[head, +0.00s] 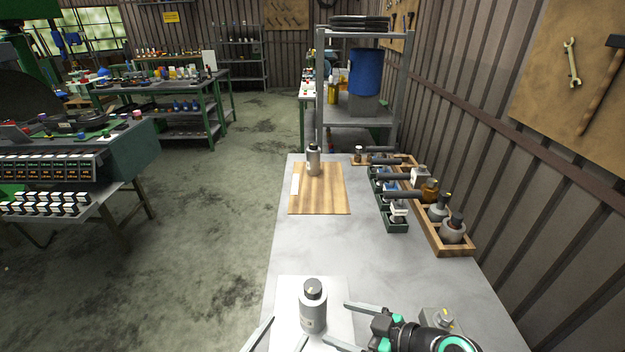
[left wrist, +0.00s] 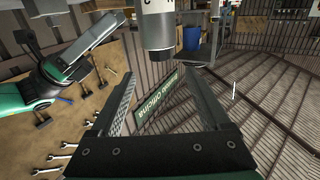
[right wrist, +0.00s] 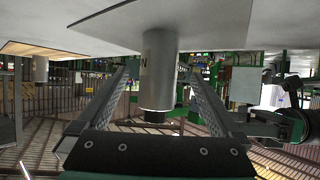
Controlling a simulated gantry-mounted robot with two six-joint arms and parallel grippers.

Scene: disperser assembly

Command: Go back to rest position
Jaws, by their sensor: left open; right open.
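A grey bottle with a dark cap (head: 313,308) stands upright on a white sheet (head: 281,292) at the front of the table. My left gripper (head: 288,328) is open in front of the bottle, at the bottom edge of the head view. My right gripper (head: 337,322) is open just right of the bottle. Both are empty. The bottle appears inverted in the left wrist view (left wrist: 158,25), beyond the spread fingers. It also appears inverted in the right wrist view (right wrist: 158,70), in line with the gap between the fingers. I see no finger clearly touching it.
A second similar bottle (head: 313,160) stands on a wooden board (head: 325,198) at the table's far end. Green bins (head: 396,226) and a wooden tray (head: 456,251) with bottles and parts line the right edge. A grey part (head: 437,318) sits behind my right arm. The table's middle is clear.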

